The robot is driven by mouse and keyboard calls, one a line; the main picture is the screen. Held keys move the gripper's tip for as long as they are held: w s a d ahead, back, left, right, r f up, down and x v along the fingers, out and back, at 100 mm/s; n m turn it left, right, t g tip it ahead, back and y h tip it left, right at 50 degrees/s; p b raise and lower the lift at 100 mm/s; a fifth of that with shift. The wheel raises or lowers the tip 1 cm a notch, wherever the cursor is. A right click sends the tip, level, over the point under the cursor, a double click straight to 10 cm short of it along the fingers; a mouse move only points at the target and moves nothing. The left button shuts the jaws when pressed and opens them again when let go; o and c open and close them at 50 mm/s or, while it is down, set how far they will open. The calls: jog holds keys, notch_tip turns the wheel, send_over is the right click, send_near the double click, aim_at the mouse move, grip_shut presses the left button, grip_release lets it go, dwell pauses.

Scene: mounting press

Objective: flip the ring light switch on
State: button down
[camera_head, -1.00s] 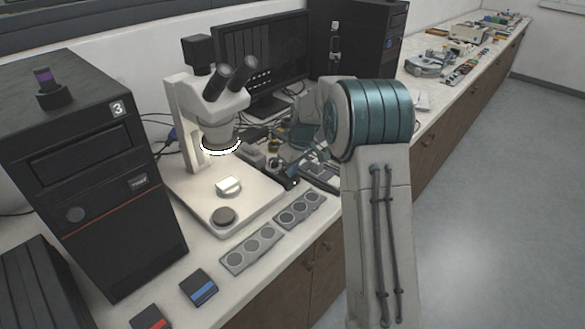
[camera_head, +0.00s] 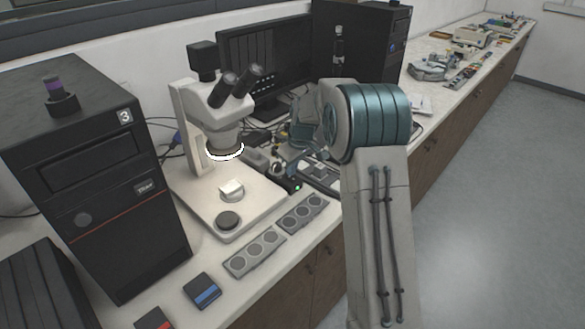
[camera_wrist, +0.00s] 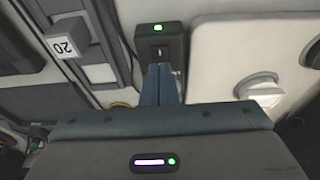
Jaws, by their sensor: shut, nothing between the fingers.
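The ring light (camera_head: 224,153) is a bright white ring under the microscope head. In the wrist view, a small dark control box (camera_wrist: 158,43) has a lit green lamp on top and a small switch (camera_wrist: 159,52) on its face. The box's green lamp (camera_head: 297,187) also shows in the head view, right of the microscope base. My gripper (camera_wrist: 160,70) is shut and empty, its blue fingertips just below the switch in the picture. I cannot tell whether they touch it. The fingertips hide the lower part of the box face.
The microscope (camera_head: 205,110) stands left of my arm, its pale base (camera_head: 255,205) close by. Grey trays with round wells (camera_head: 255,252) lie in front. A block marked 20 (camera_wrist: 66,42) is left of the box. A monitor (camera_head: 265,60) stands behind.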

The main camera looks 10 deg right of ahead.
aim_at(293, 178)
jog(key=p+v, duration=0.1)
jog(key=v, duration=0.2)
jog(key=shift+w+r+p, duration=0.2)
jog(key=shift+r+p, duration=0.15)
jog(key=shift+p, duration=0.05)
jog(key=s+d+r+b, duration=0.1)
jog(key=s+r, duration=0.3)
jog(key=r, duration=0.4)
jog(key=shift+d+r+b, duration=0.3)
jog(key=shift+d, duration=0.45)
